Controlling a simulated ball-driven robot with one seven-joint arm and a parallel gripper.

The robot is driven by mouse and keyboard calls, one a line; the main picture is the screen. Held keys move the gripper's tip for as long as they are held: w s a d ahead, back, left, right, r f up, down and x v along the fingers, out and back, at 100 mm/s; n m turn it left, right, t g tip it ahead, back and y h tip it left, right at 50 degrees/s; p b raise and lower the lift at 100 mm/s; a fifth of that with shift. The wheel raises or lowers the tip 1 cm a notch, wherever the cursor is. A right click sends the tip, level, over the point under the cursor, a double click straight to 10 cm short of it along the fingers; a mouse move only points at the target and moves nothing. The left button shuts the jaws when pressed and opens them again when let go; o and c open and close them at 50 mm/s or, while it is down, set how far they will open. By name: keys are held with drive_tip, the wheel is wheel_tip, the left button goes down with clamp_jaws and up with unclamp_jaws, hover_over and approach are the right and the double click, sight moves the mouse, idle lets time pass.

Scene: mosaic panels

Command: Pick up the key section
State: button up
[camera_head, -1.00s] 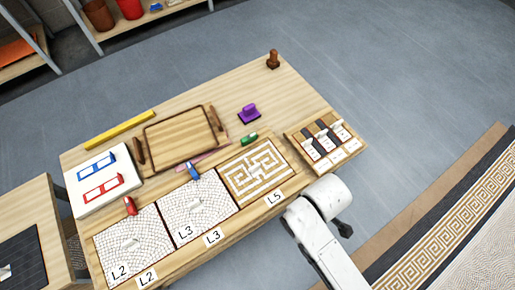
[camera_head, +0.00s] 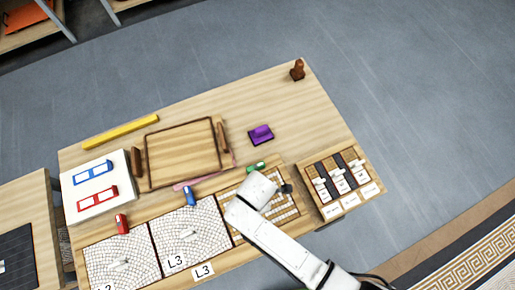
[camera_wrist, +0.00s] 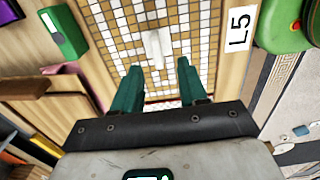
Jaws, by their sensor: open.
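The key section (camera_head: 292,207) is a square tan-and-white mosaic panel with a key pattern, lying at the right end of the row of panels on the wooden table. My arm covers part of it in the head view. In the wrist view the key section (camera_wrist: 200,20) fills the top middle, with a small pale handle (camera_wrist: 157,50) at its centre. My gripper (camera_wrist: 160,88) is open and empty, its two green fingers above the panel's near part. The handle shows beyond the gap between the fingertips, apart from them. The gripper also shows in the head view (camera_head: 285,189).
Two pale mosaic panels (camera_head: 190,237) lie to the left. A green block (camera_head: 256,167), a purple stamp (camera_head: 261,134) and a wooden tray (camera_head: 181,122) lie behind. A rack with labelled cards (camera_head: 366,173) stands right.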

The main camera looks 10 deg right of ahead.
drive_tip(key=shift+w+f+b, duration=0.2)
drive_tip(key=shift+f+b, duration=0.1)
drive_tip(key=shift+f, duration=3.05)
drive_tip(key=shift+c, duration=0.3)
clamp_jaws()
